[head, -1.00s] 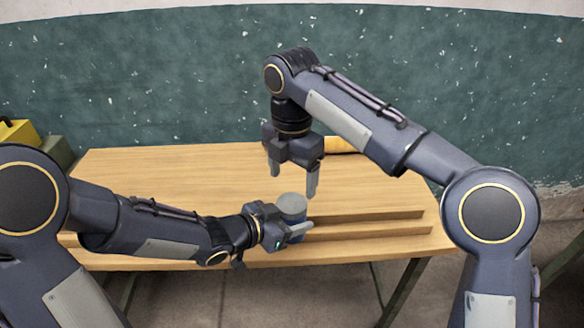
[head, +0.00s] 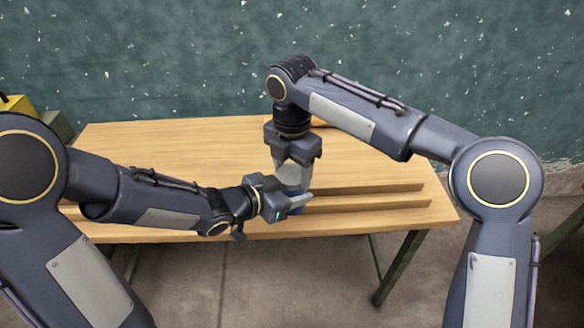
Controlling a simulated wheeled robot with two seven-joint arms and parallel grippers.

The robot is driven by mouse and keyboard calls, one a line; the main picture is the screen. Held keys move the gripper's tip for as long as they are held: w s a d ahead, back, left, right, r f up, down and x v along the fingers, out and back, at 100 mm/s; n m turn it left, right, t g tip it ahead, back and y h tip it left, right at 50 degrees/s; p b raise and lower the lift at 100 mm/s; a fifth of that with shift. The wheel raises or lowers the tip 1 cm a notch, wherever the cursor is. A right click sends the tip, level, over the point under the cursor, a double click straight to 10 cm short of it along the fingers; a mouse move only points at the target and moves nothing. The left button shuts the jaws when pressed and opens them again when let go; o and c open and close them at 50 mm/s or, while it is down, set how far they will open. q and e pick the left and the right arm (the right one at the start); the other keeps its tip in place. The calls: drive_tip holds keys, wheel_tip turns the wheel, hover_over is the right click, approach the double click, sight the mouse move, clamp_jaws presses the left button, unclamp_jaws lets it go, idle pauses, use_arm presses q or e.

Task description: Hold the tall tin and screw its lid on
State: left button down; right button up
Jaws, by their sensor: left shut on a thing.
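The tall tin (head: 296,190) is upright at the front of the wooden table, with a blue body and a grey top. My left gripper (head: 292,204) comes from the left and is shut on the tin's side. My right gripper (head: 292,178) points straight down over the tin, its fingers around the grey lid (head: 291,177) at the top. The fingers and the lid blend together, so I cannot tell whether they touch it. Most of the tin's body is hidden by the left gripper.
The wooden table (head: 170,160) is mostly clear on the left. Low stepped wooden ledges (head: 385,195) run to the right of the tin. An orange-yellow thing (head: 335,123) lies behind my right arm, mostly hidden. A yellow object (head: 17,107) stands at the far left.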

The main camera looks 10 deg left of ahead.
drive_tip(key=c, duration=0.4)
drive_tip(key=m, duration=0.4)
drive_tip(key=shift+m, duration=0.4)
drive_tip(key=o, duration=1.1)
drive_tip(key=shift+r, duration=2.3)
drive_tip(key=shift+c, duration=0.7)
